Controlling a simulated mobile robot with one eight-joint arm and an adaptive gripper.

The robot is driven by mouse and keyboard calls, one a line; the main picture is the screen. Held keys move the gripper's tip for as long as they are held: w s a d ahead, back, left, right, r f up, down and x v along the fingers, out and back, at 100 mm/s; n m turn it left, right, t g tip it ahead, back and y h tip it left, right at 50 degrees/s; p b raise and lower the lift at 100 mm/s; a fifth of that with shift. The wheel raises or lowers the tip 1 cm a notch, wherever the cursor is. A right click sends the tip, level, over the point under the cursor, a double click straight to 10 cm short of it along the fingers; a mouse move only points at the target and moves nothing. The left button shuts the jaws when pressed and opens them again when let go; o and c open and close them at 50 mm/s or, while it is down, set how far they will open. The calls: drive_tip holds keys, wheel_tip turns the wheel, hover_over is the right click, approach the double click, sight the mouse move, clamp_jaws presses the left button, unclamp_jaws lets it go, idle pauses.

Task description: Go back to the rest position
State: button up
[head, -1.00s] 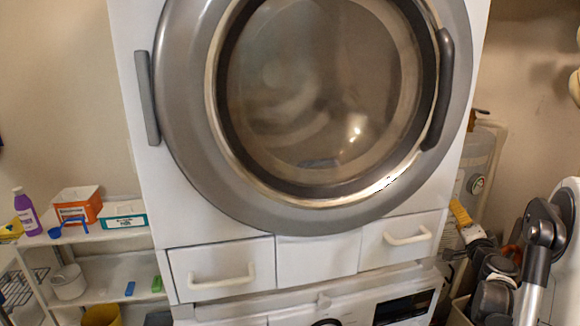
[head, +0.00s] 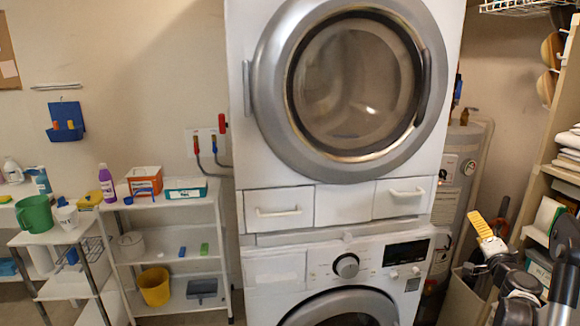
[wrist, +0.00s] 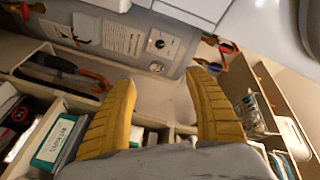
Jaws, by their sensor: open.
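My gripper (head: 484,228) shows at the right of the head view, its yellow fingers in front of the gap between the stacked machines and the shelf unit. In the wrist view the two ridged yellow fingers of my gripper (wrist: 165,90) stand wide apart with nothing held between them. My dark and grey arm links fill the lower right of the head view. Part of the gripper is hidden behind them.
A dryer (head: 268,160) sits on a washing machine (head: 275,270). A white shelf rack (head: 165,235) with a yellow bucket (head: 154,287) stands at left. A towel shelf (head: 540,170) at right is close to my arm. A water heater (head: 455,190) stands behind.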

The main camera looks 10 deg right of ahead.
drive_tip(key=s+a+r+n+g+y, duration=0.1)
drive_tip(key=s+a+r+n+y, duration=0.15)
drive_tip(key=a, duration=0.85)
drive_tip(key=s+a+r+n+g+y, duration=0.15)
drive_tip(key=a+n, duration=0.25)
drive_tip(key=a, duration=0.6)
drive_tip(key=s+a+r+n+g+y, duration=0.1)
drive_tip(key=a+r+n+y, duration=0.15)
drive_tip(key=a, duration=0.85)
drive_tip(key=s+a+f+n+g+y, duration=0.2)
drive_tip(key=s+a+n+g, duration=0.1)
drive_tip(key=s+a, duration=0.45)
drive_tip(key=s+a+f+n+g+h, duration=0.1)
drive_tip(key=s+f+n, duration=0.1)
drive_tip(key=s, duration=0.6)
drive_tip(key=s+a+f+n+g+h, duration=0.1)
drive_tip(key=s+f, duration=0.3)
drive_tip(key=s, duration=0.5)
drive_tip(key=shift+s+a+f+n+g+h, duration=0.2)
drive_tip(key=shift+s+a+n+g+h, duration=0.15)
drive_tip(key=shift+a+n+g, duration=0.25)
drive_tip(key=shift+a, duration=0.1)
